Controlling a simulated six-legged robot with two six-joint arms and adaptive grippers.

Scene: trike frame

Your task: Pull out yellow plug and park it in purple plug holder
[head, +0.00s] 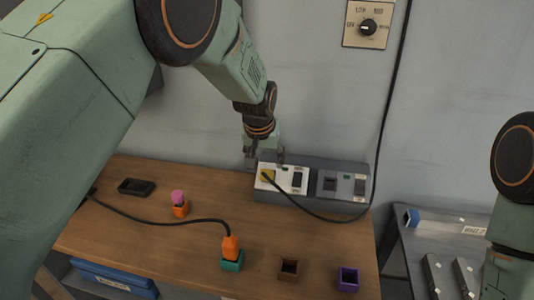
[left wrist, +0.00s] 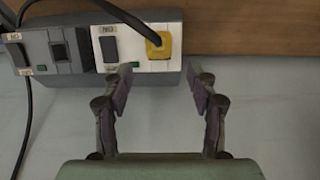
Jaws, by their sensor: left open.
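The yellow plug (head: 267,175) sits in the white socket at the left part of the power box, with a black cable running from it. It also shows in the left wrist view (left wrist: 157,44). My left gripper (head: 264,157) is open and empty just above the plug. In the left wrist view its two fingers (left wrist: 160,80) are spread, apart from the plug, which lies just beyond the gap between the tips. The purple plug holder (head: 348,279) stands empty at the table's front right. My right arm shows at the right edge; its gripper is out of frame.
The grey power box (head: 345,196) stands at the table's back right. An orange plug (head: 231,246) is in a teal holder (head: 232,264). An empty brown holder (head: 288,269), a pink-topped orange holder (head: 180,209) and a black object (head: 136,187) stand on the wooden table (head: 190,265).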

